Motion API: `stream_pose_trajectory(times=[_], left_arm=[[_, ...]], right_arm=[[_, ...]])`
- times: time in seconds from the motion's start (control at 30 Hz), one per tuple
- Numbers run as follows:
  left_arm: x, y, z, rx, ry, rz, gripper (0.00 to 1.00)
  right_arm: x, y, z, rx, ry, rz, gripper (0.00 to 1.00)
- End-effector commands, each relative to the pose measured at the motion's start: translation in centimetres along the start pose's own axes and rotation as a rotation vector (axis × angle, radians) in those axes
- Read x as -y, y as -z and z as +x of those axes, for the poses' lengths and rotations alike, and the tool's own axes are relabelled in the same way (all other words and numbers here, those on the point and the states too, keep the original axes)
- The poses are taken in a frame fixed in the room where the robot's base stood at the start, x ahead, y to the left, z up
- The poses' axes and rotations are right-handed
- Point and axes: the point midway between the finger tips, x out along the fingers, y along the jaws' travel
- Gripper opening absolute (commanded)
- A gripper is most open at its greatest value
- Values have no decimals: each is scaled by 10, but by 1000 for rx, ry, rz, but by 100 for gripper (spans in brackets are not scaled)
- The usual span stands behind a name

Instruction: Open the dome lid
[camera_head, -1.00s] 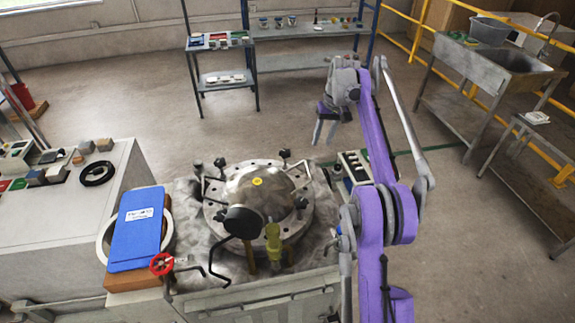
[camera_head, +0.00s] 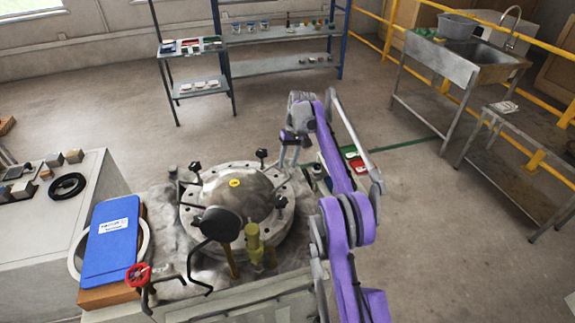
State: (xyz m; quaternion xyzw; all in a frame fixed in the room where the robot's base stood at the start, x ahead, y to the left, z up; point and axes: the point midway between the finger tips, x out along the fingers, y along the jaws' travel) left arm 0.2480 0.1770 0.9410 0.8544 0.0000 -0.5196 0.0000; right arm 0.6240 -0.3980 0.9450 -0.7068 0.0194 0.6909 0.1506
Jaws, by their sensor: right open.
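The dome lid (camera_head: 236,192) is a grey metal dome with a yellow round label. It sits down on a bolted flange ring (camera_head: 190,217) with several black-knobbed clamps around it. A dark round disc (camera_head: 217,222) and a bent black handle (camera_head: 197,262) are at its front. My right gripper (camera_head: 288,163) is at the dome's back right, above the flange, with its fingers pointing down and apart. It appears empty. Whether it touches a clamp knob is too small to tell. My left gripper is out of view.
A blue binder (camera_head: 108,240) lies at the left of the machine, with a red valve wheel (camera_head: 138,275) beside it. A yellow-green fitting (camera_head: 254,243) stands in front of the dome. A white bench (camera_head: 75,225) is at left. Shelves (camera_head: 283,65) and a sink (camera_head: 485,58) stand farther back.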

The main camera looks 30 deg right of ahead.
Motion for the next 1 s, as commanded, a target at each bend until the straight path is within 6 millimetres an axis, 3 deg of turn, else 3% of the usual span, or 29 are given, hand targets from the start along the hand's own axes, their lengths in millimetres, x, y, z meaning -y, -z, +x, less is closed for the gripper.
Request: stream_pose_trajectory(times=[0.37, 0.6, 1.0], left_arm=[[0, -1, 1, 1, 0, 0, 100], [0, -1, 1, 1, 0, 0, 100], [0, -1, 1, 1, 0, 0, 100]], right_arm=[[0, 0, 5, 0, 0, 0, 40], [0, 0, 5, 0, 0, 0, 0], [0, 0, 5, 0, 0, 0, 0]])
